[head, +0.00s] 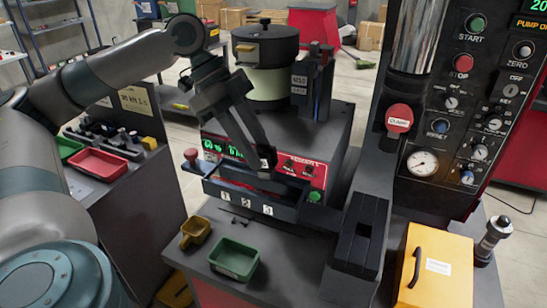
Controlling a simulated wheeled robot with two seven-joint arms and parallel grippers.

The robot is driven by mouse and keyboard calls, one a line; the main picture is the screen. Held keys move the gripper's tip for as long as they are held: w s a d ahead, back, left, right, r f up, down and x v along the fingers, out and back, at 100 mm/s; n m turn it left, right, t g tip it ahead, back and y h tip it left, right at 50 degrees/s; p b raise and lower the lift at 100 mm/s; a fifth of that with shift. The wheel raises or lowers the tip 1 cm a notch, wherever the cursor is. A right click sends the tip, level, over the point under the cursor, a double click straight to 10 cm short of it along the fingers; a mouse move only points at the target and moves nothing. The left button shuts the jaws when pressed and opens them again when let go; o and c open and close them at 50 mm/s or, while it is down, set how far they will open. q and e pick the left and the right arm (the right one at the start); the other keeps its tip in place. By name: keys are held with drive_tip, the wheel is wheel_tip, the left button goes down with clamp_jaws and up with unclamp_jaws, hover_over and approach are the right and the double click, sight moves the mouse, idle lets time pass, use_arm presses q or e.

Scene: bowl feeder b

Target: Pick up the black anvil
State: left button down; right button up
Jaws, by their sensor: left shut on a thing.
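My left gripper (266,163) reaches down over the front of the feeder, at the black tray (238,199) numbered 1, 2 and 3. It is shut on a small dark thing, mostly hidden by the fingers. I cannot tell whether this is the black anvil, and I cannot clearly make out an anvil elsewhere. The feeder (335,140) has a green display, a red front panel and a black-lidded bowl (266,48) on top. My right gripper is not in view.
A green bin (234,259) and a small yellow bin (195,232) stand in front of the feeder. At right are a press with a gauge (422,162), a black slotted block (362,232) and a yellow case (436,266). A red bin (99,163) sits on the left bench.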

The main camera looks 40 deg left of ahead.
use_arm(q)
drive_tip(key=shift+s+a+r+g+y, duration=0.2)
drive_tip(key=shift+a+r+y, duration=0.1)
drive_tip(key=shift+a+y, duration=0.3)
drive_tip(key=shift+s+a+r+g+y, duration=0.15)
drive_tip(key=shift+a+r+y, duration=0.2)
drive_tip(key=shift+a, duration=0.3)
